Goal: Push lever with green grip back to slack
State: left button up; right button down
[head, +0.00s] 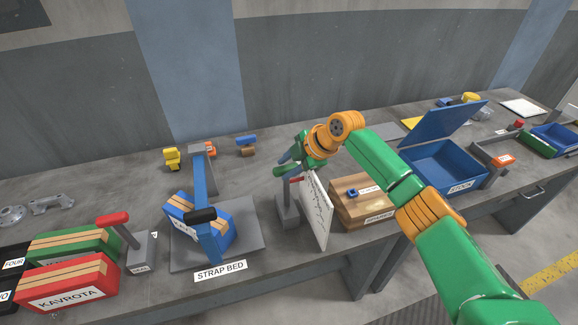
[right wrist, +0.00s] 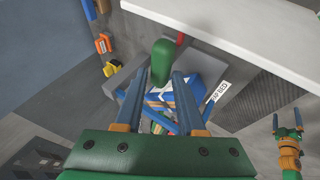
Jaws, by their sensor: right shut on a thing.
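The lever's green grip (right wrist: 162,62) stands between the fingertips of my right gripper (right wrist: 161,78) in the right wrist view, and the fingers are shut on it. In the head view the right gripper (head: 287,160) is above the grey post, with the green grip (head: 279,171) just under its fingers. The lever's shaft and pivot are mostly hidden there, so its angle is hard to tell. My left gripper (right wrist: 288,118) shows at the right of the right wrist view, with its fingers apart and empty. It does not show in the head view.
A white board (head: 316,210) stands right beside the grey post (head: 288,205), close to the gripper. The strap bed (head: 250,240) with a blue strapped bundle lies to the left. A wooden block (head: 365,210) and a blue stock box (head: 440,170) are to the right.

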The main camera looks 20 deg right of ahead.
jog(key=shift+w+r, duration=0.25)
jog(key=shift+r, duration=0.15)
jog(key=c, duration=0.6)
grip_release()
jog(key=shift+w, duration=0.15)
jog(key=shift+c, duration=0.2)
jog(key=shift+w+f, duration=0.4)
pick_arm(q)
jog(key=shift+w, duration=0.3)
jog(key=shift+f+b, duration=0.95)
pick_arm(e)
jog(key=v, duration=0.7)
pick_arm(q)
jog(key=shift+w, duration=0.1)
pick_arm(e)
jog(key=shift+f, duration=0.1)
jog(key=shift+s, duration=0.1)
